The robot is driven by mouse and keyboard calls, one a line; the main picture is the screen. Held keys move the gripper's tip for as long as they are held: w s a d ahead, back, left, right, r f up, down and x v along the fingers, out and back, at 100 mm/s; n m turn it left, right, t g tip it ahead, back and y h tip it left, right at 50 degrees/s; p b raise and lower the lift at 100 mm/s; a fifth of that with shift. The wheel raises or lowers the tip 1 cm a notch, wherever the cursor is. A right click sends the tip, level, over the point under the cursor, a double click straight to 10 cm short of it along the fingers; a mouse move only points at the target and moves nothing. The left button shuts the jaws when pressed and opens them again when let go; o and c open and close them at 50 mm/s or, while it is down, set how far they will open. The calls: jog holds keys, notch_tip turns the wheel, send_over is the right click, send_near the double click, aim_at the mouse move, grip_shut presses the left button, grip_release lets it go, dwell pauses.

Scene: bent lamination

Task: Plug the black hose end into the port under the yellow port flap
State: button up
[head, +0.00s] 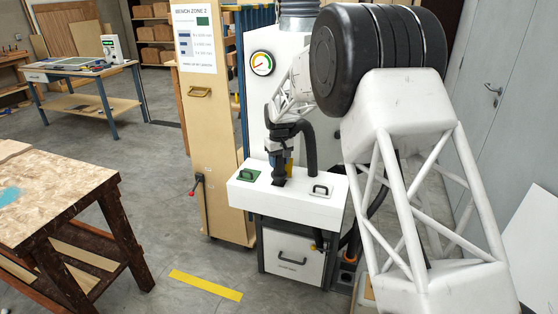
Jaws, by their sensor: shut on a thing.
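My gripper (281,156) is shut on the black hose end and points down over the top of the white box (245,190). The hose (310,150) arches over from the gripper and hangs down on its right. The yellow port flap (289,168) shows as a narrow upright strip just behind the hose end, so it looks raised. A dark port opening (279,182) lies in the box top directly below the gripper. The hose end's tip is at or just above this opening; I cannot tell whether it is inside.
A green flap (248,175) lies left of the port and a white flap with a dark handle (320,190) lies right; both look closed. A pressure gauge (262,63) is on the white cabinet behind. A wooden panel (205,130) stands at left. A workbench (60,190) is farther left.

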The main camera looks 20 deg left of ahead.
aim_at(279, 167)
jog(key=shift+f, duration=0.25)
jog(key=shift+f, duration=0.35)
jog(key=shift+f, duration=0.4)
dwell(0.4)
jog(key=shift+f, duration=0.65)
jog(key=o, duration=0.9)
jog(key=shift+r, duration=0.15)
jog(key=shift+r, duration=3.8)
